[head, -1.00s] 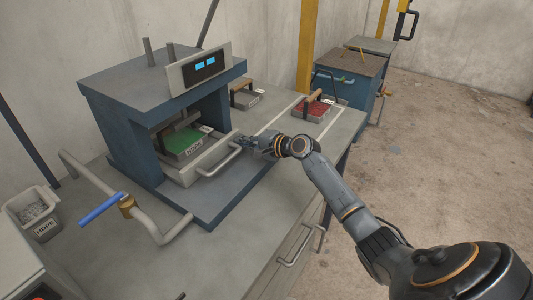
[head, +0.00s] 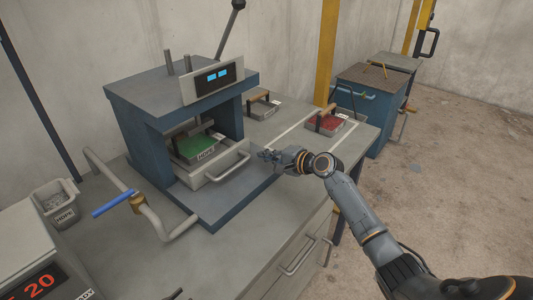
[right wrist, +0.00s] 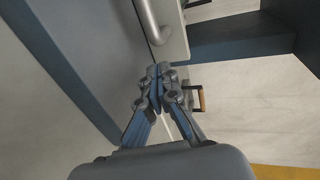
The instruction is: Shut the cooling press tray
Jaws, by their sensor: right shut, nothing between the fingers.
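The blue-grey cooling press (head: 122,120) stands on the bench. Its pale grey tray (head: 205,178) sits in the press opening, with its front part showing outside over the blue base plate. A green slab (head: 198,147) with an HDPE label lies in it. The tray's bar handle (head: 228,165) faces forward; part of it shows in the right wrist view (right wrist: 151,22). My right gripper (head: 264,154) is shut and empty, just right of the handle's right end, apart from it. Its closed fingertips also show in the right wrist view (right wrist: 160,72). My left gripper is out of view.
A tray with red contents (head: 333,125) and another wooden-handled tray (head: 262,106) lie right of the press. A bent pipe with a blue lever (head: 113,204) and an HDPE bin (head: 57,206) are at left. The bench front right of the base plate is clear.

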